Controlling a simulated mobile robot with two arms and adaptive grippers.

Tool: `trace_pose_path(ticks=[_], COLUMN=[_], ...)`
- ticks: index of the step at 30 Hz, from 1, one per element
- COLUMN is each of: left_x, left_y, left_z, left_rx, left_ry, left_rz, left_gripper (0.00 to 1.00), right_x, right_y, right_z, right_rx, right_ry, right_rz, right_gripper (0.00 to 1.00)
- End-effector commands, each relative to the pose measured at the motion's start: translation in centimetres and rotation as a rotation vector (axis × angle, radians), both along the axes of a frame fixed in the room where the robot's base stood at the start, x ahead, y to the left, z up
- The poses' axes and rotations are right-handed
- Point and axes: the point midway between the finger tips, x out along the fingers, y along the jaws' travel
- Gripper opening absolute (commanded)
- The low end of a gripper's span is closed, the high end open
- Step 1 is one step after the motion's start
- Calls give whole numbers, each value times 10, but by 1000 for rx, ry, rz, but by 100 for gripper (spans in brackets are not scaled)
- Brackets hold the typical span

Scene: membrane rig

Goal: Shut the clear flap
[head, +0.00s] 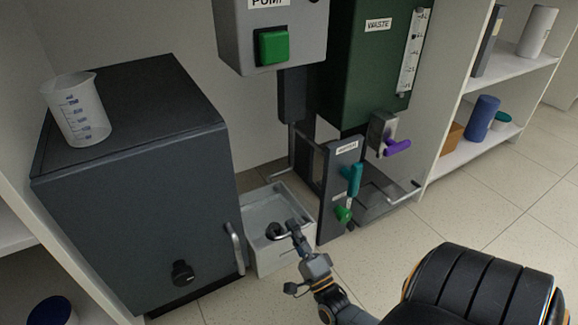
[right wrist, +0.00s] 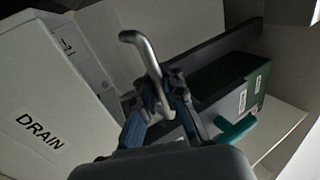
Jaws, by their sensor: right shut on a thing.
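A see-through panel with a thin dark edge (head: 306,158) stands left of the membrane unit in the head view; it looks like the clear flap, standing open or shut I cannot tell. My right gripper (head: 292,230) is over the light grey bin, in front of and below that panel. In the right wrist view, the right gripper (right wrist: 160,98) is shut on a bent grey metal handle (right wrist: 138,42). What the handle is fixed to is not clear. My left gripper is out of view.
The grey bin (head: 261,257) sits between the dark cabinet (head: 125,215) and the front panel (head: 330,215) with teal and green levers. A beaker (head: 76,112) stands on the cabinet. A purple lever (head: 397,147) juts out right. Floor (head: 480,210) is clear at right.

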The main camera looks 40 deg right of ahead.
Motion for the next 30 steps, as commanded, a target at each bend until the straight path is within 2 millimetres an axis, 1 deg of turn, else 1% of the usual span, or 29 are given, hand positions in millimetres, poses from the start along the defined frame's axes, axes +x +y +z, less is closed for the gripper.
trace_pose_path(ticks=[1, 3, 9, 15, 24, 25, 26, 27, 30], left_x=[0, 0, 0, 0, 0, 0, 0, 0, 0], left_y=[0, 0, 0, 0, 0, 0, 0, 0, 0], left_z=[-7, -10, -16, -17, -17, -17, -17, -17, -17], left_rx=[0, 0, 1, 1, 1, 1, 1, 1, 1], left_ry=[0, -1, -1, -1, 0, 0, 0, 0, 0], left_rz=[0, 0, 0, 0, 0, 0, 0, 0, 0], left_gripper=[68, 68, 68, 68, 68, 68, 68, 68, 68], right_x=[-5, -6, -9, -10, -10, -10, -10, -10, -9], right_y=[3, 4, 5, 6, 6, 6, 6, 5, 5], right_z=[-10, -17, -30, -33, -33, -33, -33, -33, -33], right_rx=[0, 0, 1, 2, 3, 3, 2, 2, 1], right_ry=[-6, -5, -3, -3, -3, -3, -3, -3, -3], right_rz=[4, 4, 5, 6, 5, 5, 4, 4, 3], right_gripper=[0, 0, 0, 0, 0, 10, 17, 19, 19])
